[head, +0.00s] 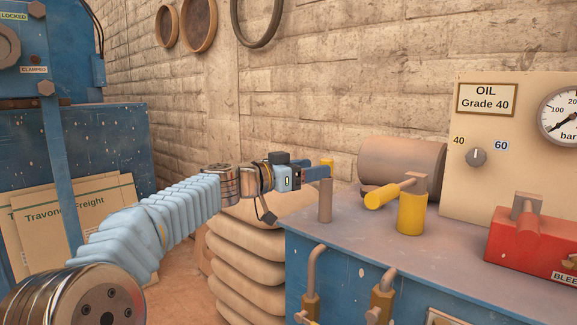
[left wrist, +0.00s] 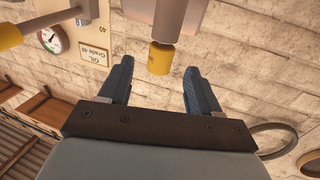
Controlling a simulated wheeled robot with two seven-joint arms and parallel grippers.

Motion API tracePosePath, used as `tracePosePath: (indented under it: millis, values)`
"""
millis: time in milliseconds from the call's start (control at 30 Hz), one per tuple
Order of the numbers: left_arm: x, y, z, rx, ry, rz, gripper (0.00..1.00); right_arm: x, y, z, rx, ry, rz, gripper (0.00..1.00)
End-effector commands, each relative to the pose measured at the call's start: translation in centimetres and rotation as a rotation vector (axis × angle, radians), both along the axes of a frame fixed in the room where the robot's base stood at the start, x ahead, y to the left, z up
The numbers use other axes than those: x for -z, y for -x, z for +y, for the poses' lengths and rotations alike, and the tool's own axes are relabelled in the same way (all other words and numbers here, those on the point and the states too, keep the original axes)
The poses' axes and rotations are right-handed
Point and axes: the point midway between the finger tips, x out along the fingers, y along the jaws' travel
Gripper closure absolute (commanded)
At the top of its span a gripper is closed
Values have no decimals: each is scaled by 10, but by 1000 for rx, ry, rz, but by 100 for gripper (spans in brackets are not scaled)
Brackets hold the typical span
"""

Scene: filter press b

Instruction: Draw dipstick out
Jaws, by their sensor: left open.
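The dipstick's yellow cap (head: 327,162) shows at the top of an upright brown tube (head: 325,200) at the left edge of the blue bench. My left gripper (head: 318,173) reaches in level from the left, its blue fingers at the cap and partly covering it. In the left wrist view, which is upside down, the yellow cap (left wrist: 160,58) appears between the tips of the two open fingers (left wrist: 156,72), with a gap on each side. I cannot tell how deep the cap lies between them. The rod inside the tube is hidden. My right gripper is not in view.
A yellow valve with a lever handle (head: 411,212) and a brown cylinder (head: 400,165) stand right of the tube. A red block (head: 535,245) and the cream oil panel (head: 490,120) are further right. Stacked sacks (head: 255,250) sit below my left arm.

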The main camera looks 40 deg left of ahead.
Motion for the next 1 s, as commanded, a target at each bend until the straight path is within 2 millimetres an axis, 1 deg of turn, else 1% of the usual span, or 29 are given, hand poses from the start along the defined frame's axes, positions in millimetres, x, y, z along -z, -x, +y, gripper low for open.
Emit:
tracePosePath:
  millis: [33,100,200,300,433,667,1000]
  values:
    - [-3,-10,-4,3,1,1,37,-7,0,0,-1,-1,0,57]
    - [-3,-22,-8,2,2,2,37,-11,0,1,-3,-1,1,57]
    - [-2,-34,-12,1,0,1,37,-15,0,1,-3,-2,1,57]
    - [-1,-42,-15,1,0,1,37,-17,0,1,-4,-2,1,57]
    - [-1,-47,-16,0,0,0,37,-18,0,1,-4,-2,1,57]
    - [0,-47,-16,0,0,0,37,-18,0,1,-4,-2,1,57]
    - [0,-47,-16,-1,0,0,89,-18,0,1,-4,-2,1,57]
